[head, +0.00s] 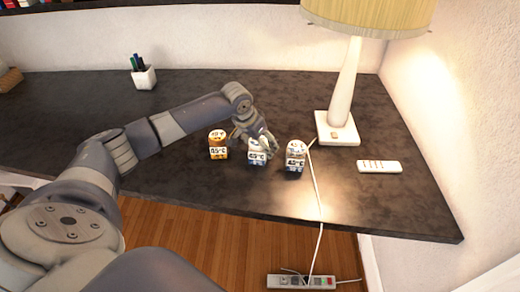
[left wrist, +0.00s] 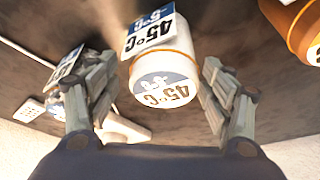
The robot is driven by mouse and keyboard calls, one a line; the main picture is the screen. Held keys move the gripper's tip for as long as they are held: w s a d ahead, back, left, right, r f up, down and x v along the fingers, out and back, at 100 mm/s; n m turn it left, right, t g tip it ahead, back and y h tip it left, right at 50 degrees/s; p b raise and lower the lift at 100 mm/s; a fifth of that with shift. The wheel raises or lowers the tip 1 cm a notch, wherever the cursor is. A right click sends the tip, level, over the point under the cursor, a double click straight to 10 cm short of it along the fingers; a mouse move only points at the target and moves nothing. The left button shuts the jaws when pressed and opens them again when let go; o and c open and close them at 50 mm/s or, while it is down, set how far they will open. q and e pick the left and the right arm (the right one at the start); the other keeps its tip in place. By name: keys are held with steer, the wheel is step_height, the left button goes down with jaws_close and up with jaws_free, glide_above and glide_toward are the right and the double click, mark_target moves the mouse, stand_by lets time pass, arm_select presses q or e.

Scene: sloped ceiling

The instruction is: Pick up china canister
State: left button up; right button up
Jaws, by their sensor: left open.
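Three small canisters with 45°C labels stand in a row on the dark desk. The middle one, a white canister with a blue-and-white label (head: 257,157), looks like the china canister. In the left wrist view this white canister (left wrist: 163,62) shows a thin orange band and sits between the fingers. My left gripper (head: 260,144) is open around it, with visible gaps to both fingers. An orange canister (head: 218,146) stands to its left and a white-topped, dark-based canister (head: 295,160) to its right. My right gripper is in neither view.
A lamp (head: 338,128) with a square white base stands behind right, its cord running down past the right canister over the desk's front edge. A white remote (head: 380,167) lies to the right. A pen cup (head: 144,77) stands far left.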

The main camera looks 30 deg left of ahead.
arm_select(q)
steer(key=x, duration=0.3)
steer(key=shift+d+f, duration=0.1)
steer(key=shift+f, duration=0.1)
steer(key=shift+c, duration=0.3)
steer(key=shift+r, duration=0.1)
steer(key=c, duration=1.2)
steer(key=shift+c, duration=0.2)
